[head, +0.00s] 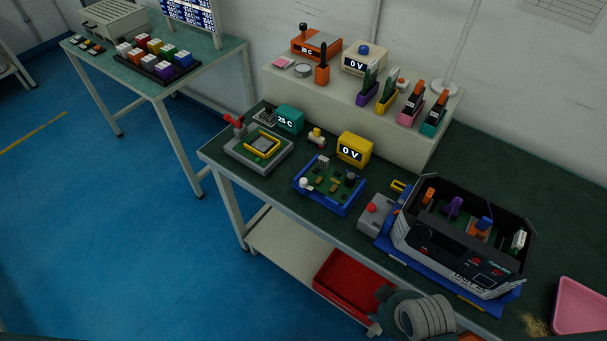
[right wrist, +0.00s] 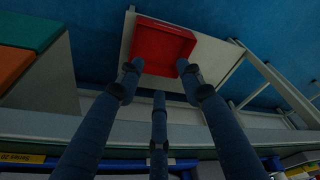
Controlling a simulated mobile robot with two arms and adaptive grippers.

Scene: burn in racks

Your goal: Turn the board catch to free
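A blue tray (head: 319,205) holding a green circuit board (head: 330,180) sits on the dark green bench top, with a white knob (head: 305,183) at its left corner. This knob may be the board catch; its setting is too small to read. A grey fixture (head: 262,163) with a yellow frame and a red handle (head: 235,121) stands to its left. My right gripper (right wrist: 158,82) is open, its three fingers spread and empty, with a red bin (right wrist: 162,48) beyond the tips in the right wrist view. My left gripper is not in view.
A black open unit (head: 447,250) with colored modules stands on the bench's right, beside a grey box with a red button (head: 372,208). A yellow meter (head: 354,149) and a teal display (head: 289,119) stand behind the tray. A pink bin (head: 580,306) is at far right.

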